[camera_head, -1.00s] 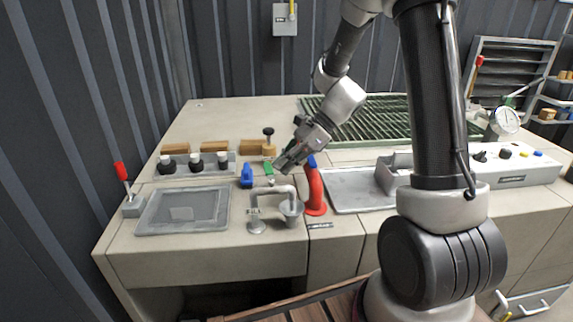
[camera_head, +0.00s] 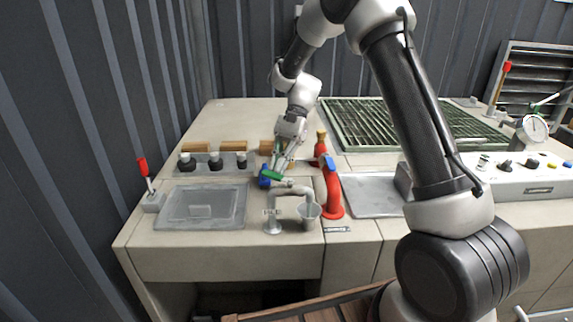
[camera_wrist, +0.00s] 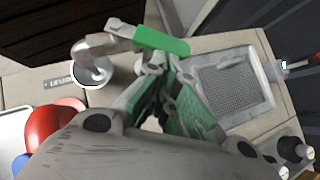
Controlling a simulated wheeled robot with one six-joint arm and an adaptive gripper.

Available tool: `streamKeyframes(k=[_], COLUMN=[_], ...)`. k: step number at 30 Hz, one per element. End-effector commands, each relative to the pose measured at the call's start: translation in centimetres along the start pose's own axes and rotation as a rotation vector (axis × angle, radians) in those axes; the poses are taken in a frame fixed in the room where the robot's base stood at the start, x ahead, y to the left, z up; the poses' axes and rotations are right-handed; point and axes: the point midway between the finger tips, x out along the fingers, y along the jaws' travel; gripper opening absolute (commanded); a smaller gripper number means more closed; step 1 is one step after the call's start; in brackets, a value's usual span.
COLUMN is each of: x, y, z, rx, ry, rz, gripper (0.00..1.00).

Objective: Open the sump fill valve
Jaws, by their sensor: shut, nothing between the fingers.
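A green lever handle (camera_head: 277,175) sits at the back of the grey spout pipe (camera_head: 285,191) on the counter. In the wrist view the green handle (camera_wrist: 162,40) lies just beyond my fingertips, joined by a metal arm to the pipe. I cannot tell whether a finger touches it. My gripper (camera_head: 281,164) points down at the handle; it also shows in the wrist view (camera_wrist: 162,68), shut and empty. A blue handle (camera_head: 265,179) is close by on the left. No readable label shows which valve is the sump fill valve.
A red pipe (camera_head: 332,192) with a blue lever (camera_head: 329,162) stands close on the right. A sink (camera_head: 202,206), black knobs (camera_head: 214,161) and a red-handled lever (camera_head: 143,168) are left. A green grating (camera_head: 400,125) lies behind.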

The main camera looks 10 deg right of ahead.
Motion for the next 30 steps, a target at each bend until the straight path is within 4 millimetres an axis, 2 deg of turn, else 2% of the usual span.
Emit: streamKeyframes(k=[16,30], x=[2.2,2.8], y=[-1.6,-1.8], z=[2.1,2.7], rx=[-0.308,-0.302], ry=[0.000,0.000], rz=[0.309,0.302], gripper=[0.00,0.00])
